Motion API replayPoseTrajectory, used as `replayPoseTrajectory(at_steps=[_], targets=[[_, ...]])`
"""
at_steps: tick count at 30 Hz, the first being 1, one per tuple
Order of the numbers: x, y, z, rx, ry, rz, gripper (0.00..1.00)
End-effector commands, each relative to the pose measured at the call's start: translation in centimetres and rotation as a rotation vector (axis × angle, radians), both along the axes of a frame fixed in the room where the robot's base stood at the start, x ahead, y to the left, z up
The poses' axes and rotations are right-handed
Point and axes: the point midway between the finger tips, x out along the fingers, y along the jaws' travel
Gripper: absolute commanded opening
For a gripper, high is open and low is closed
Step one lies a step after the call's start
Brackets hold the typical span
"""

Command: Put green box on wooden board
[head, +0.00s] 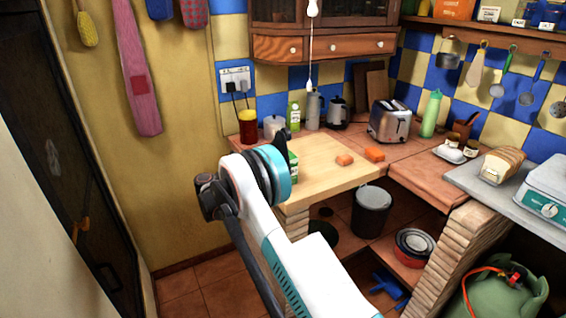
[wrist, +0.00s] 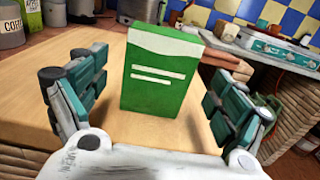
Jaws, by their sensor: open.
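The green box (wrist: 160,78), with a white top and two white stripes, stands upright in the wrist view between the spread fingers of my gripper (wrist: 157,82). The gripper is open, with a gap on each side of the box. In the head view only a strip of the green box (head: 293,162) shows beside my arm. The pale wooden board (head: 322,172) forms the near left part of the counter, and it also shows in the wrist view (wrist: 38,88). The box's base appears over this pale surface; I cannot tell exactly how it rests.
A green-and-white carton (head: 293,114), a red jar (head: 248,126) and a toaster (head: 389,121) stand behind. Darker boards (head: 375,85) lean at the back wall. A dark bucket (head: 371,210) is under the counter.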

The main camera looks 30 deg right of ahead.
Motion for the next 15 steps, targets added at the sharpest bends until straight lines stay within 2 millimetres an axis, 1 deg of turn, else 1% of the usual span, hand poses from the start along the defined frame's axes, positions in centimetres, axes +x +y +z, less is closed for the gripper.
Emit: replayPoseTrajectory(at_steps=[1,6,12,15], targets=[[0.0,1.2,0.2,0.0,0.0,0.003,0.9],[-0.1,4.2,0.2,0.0,0.0,0.001,0.9],[-0.2,6.0,0.1,0.001,-0.001,0.0,0.9],[-0.2,6.1,0.6,0.015,-0.011,0.005,0.9]])
